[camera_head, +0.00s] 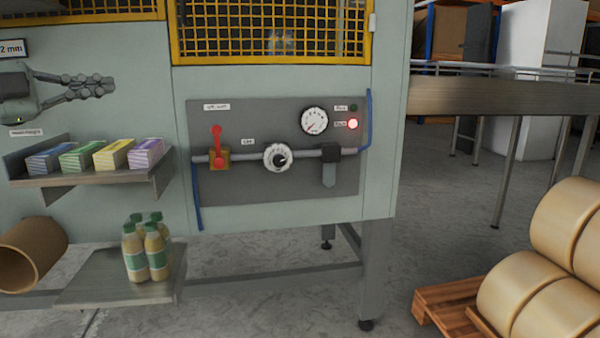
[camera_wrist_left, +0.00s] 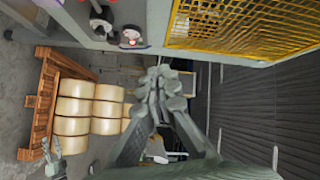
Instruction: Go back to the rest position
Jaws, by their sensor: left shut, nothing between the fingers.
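My left gripper (camera_head: 104,87) reaches in from the left edge of the head view, in front of the machine's pale green wall. Its fingers are shut with nothing between them. It hangs above the shelf of small boxes and touches nothing that I can see. In the left wrist view its closed fingertips (camera_wrist_left: 158,80) point ahead into free air. What looks like my right gripper (camera_wrist_left: 54,158) shows small at the lower left of that view; its jaw state is unclear. It is not in the head view.
The machine's grey panel (camera_head: 275,190) carries a red valve handle (camera_head: 217,145), a knob (camera_head: 278,157), a gauge (camera_head: 314,121) and a lit red lamp (camera_head: 353,124). Bottles (camera_head: 147,250) stand on a low shelf (camera_head: 95,287). Large rolls (camera_head: 565,225) lie on a pallet (camera_head: 450,300) at right.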

